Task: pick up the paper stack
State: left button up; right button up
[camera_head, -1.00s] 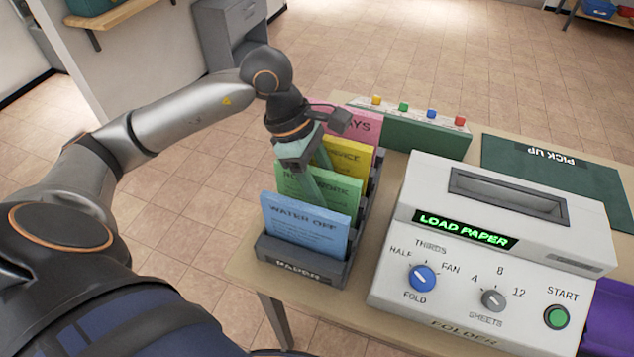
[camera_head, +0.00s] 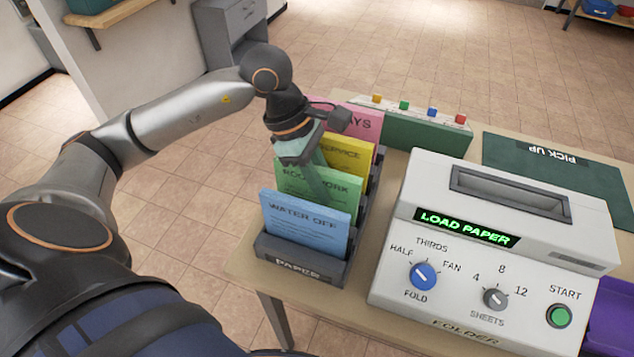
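Several coloured paper stacks stand upright one behind another in a dark paper rack (camera_head: 299,271). From the front they are the blue "WATER OFF" stack (camera_head: 300,225), a green stack (camera_head: 345,198), a yellow stack (camera_head: 358,158) and a pink stack (camera_head: 345,118). My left gripper (camera_head: 316,178) points down at the green stack. One finger lies in front of the green stack's face and covers part of its heading. The other finger is hidden, so I cannot tell whether the gripper is closed on the paper. My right gripper is out of view.
A white folder machine (camera_head: 500,210) with a lit "LOAD PAPER" display stands right of the rack. Behind are a green box with coloured buttons (camera_head: 415,133) and a dark green "PICK UP" mat (camera_head: 560,172). A purple tray (camera_head: 612,315) is at the right edge.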

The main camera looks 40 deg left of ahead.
pick_arm(q)
grip_shut()
dwell(0.9)
